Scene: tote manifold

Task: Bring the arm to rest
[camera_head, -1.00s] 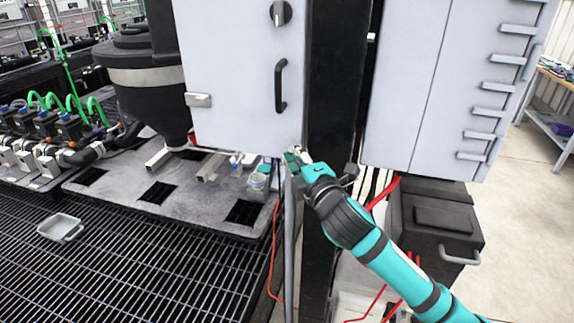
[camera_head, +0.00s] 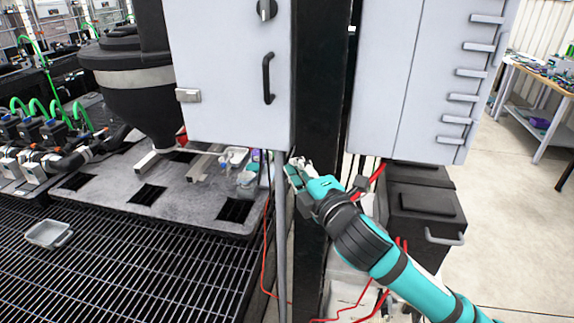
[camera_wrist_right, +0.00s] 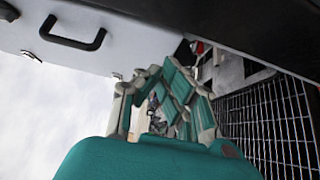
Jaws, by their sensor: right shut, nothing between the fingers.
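My right arm comes in from the lower right of the head view. Its teal and white right gripper (camera_head: 297,168) is in front of the black post, just below and to the right of the grey cabinet's lower corner. The right gripper also shows in the right wrist view (camera_wrist_right: 165,75), where its fingers are closed and hold nothing. My left gripper is not in view.
A grey cabinet (camera_head: 225,80) with a black handle and a black post (camera_head: 318,90) stand close by. A second cabinet (camera_head: 405,80) is to the right, above a black bin (camera_head: 422,215). A small grey tray (camera_head: 47,233) lies on the grating at left. Red cables hang below.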

